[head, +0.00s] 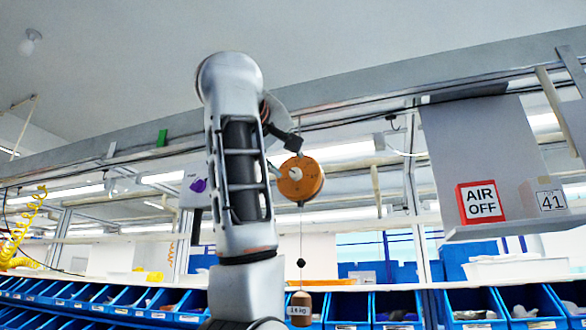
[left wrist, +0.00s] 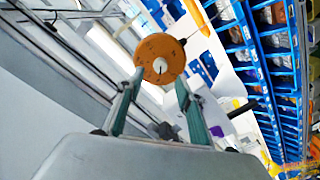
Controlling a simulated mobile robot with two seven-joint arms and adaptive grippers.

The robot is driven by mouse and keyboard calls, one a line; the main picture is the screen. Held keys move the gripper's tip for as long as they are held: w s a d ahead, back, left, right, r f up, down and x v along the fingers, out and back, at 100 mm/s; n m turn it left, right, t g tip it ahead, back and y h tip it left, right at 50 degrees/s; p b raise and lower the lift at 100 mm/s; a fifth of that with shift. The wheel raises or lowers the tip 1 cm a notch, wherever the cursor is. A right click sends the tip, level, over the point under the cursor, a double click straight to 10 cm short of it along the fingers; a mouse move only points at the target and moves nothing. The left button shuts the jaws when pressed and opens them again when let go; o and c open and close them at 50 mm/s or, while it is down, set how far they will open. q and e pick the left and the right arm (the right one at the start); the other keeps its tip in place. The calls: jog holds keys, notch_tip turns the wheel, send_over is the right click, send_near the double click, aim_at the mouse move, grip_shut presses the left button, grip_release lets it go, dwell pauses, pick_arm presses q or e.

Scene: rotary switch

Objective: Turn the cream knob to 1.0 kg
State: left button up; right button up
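The cream knob (head: 295,173) sits on the face of a round orange housing (head: 311,180) hanging in the middle of the head view. In the left wrist view the knob (left wrist: 160,66) shows a dark pointer line, at the centre of the orange disc (left wrist: 149,48). Any scale marks are too small to read. My left gripper (head: 284,157) is close to the housing, partly hidden by my own arm. In the left wrist view its two green fingers (left wrist: 159,83) are apart, with nothing between the tips; whether they touch the housing is unclear. My right gripper is not in view.
A cord runs down from the housing to a wooden weight (head: 300,309) with a small label, seemingly 1.6 kg. A grey beam (head: 350,90) passes above. An AIR OFF sign (head: 481,202) is at right. Blue bins (head: 347,307) line the bottom.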

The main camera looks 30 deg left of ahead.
aim_at(295, 173)
pick_arm(q)
jog(key=p+x, duration=0.1)
jog(key=x, duration=0.4)
jog(key=shift+w+a+p, duration=0.1)
jog(key=shift+a+p, duration=0.05)
jog(key=shift+p, duration=0.2)
jog(key=shift+w+a+f, duration=0.1)
jog(key=shift+w, duration=0.45)
grip_shut()
